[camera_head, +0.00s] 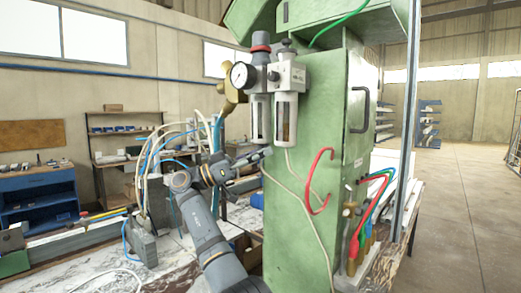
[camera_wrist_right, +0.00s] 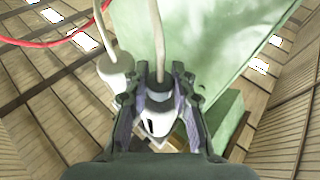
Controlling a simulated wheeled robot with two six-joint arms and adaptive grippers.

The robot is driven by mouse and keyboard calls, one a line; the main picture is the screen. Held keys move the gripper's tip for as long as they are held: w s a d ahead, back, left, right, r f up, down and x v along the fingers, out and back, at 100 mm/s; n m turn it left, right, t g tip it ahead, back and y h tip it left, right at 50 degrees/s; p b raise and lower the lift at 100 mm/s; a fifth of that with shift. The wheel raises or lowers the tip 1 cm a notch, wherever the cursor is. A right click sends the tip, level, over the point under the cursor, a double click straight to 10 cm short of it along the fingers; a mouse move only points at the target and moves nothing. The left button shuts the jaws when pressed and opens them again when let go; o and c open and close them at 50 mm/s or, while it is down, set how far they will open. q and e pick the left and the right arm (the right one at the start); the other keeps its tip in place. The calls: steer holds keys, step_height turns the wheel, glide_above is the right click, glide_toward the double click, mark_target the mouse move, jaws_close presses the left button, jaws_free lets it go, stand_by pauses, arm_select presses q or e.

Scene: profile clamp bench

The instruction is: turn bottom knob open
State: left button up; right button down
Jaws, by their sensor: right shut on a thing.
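A filter-regulator unit with a round gauge (camera_head: 241,75) and two clear bowls hangs on the side of a green machine cabinet (camera_head: 318,150). My right gripper (camera_head: 264,153) reaches in from below and left, just under the left bowl (camera_head: 260,118). The right wrist view shows its fingers (camera_wrist_right: 156,90) shut around a grey and white knob (camera_wrist_right: 157,112) with a pale hose on its end. The knob's turned position cannot be told. A second pale fitting (camera_wrist_right: 115,68) sits beside the gripper. The right bowl (camera_head: 286,120) is apart from the fingers. My left gripper is not in view.
Thin pale hoses run down the cabinet from under the bowls. A red hose (camera_head: 317,180) loops off its front. Colored hoses with brass fittings (camera_head: 352,255) stand at lower right. A cluttered bench (camera_head: 90,270) lies at left. The floor (camera_head: 460,220) at right is clear.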

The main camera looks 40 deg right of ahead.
steer(key=shift+y, duration=0.4)
steer(key=c, duration=1.1)
jaws_free()
steer(key=shift+g, duration=0.3)
